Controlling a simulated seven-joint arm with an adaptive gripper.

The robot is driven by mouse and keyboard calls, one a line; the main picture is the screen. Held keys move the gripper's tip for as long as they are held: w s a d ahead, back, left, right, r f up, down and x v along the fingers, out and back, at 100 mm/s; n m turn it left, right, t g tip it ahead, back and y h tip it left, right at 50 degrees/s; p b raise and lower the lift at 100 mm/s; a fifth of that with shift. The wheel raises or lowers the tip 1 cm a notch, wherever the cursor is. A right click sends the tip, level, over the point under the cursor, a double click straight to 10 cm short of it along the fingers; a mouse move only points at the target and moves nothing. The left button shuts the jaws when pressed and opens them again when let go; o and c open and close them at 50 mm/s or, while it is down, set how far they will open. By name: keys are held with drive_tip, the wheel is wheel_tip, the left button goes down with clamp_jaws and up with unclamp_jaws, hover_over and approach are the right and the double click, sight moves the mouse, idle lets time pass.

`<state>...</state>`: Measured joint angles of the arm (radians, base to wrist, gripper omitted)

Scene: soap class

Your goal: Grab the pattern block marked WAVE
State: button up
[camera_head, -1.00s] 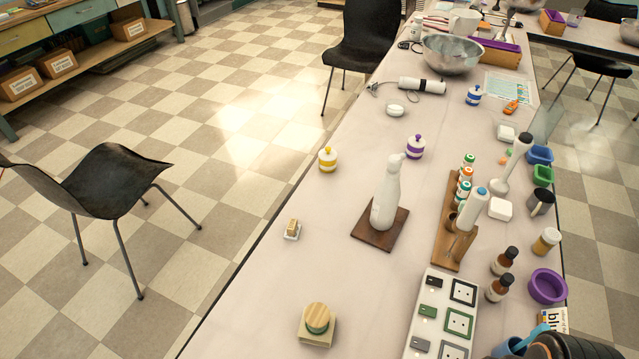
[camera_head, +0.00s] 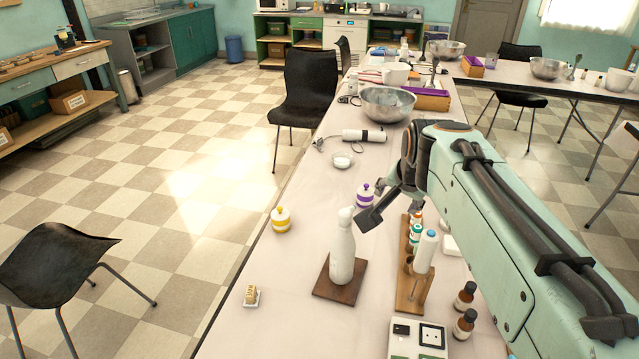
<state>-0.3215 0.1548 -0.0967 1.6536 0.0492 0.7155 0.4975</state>
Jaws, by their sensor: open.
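A small tan block (camera_head: 250,294) sits on a white dish at the near left of the table; it bears dark lettering too small to read, so I cannot tell whether it says WAVE. No other block with a readable WAVE mark shows. My gripper (camera_head: 372,212) hangs above the middle of the table, just right of the white bottle's top, with its dark jaws open and nothing visible between them. It is well above and to the right of the tan block. My arm hides part of the table's right side.
A white bottle (camera_head: 342,252) stands on a brown board (camera_head: 340,290). A yellow-banded jar (camera_head: 281,221) and a purple-banded jar (camera_head: 366,196) stand behind it. A wooden rack (camera_head: 414,290) holds several small bottles. The table's left strip is mostly clear.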

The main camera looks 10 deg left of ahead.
drive_tip(key=w+a+f+n, duration=0.1)
drive_tip(key=w+a+f, duration=0.25)
drive_tip(key=a, duration=0.25)
drive_tip(key=w+a+f+n, duration=0.1)
drive_tip(key=w+a+f, duration=0.25)
drive_tip(key=a, duration=0.25)
drive_tip(key=n+g, duration=0.3)
drive_tip(key=n, duration=0.1)
hover_over(250, 292)
drive_tip(key=s, duration=0.2)
drive_tip(key=f, duration=2.1)
drive_tip(key=shift+d+f, duration=0.2)
drive_tip(key=shift+f, duration=0.15)
drive_tip(key=x, duration=0.5)
drive_tip(key=shift+w+f, duration=0.25)
drive_tip(key=shift+f, duration=0.25)
drive_tip(key=shift+c, duration=0.3)
clamp_jaws()
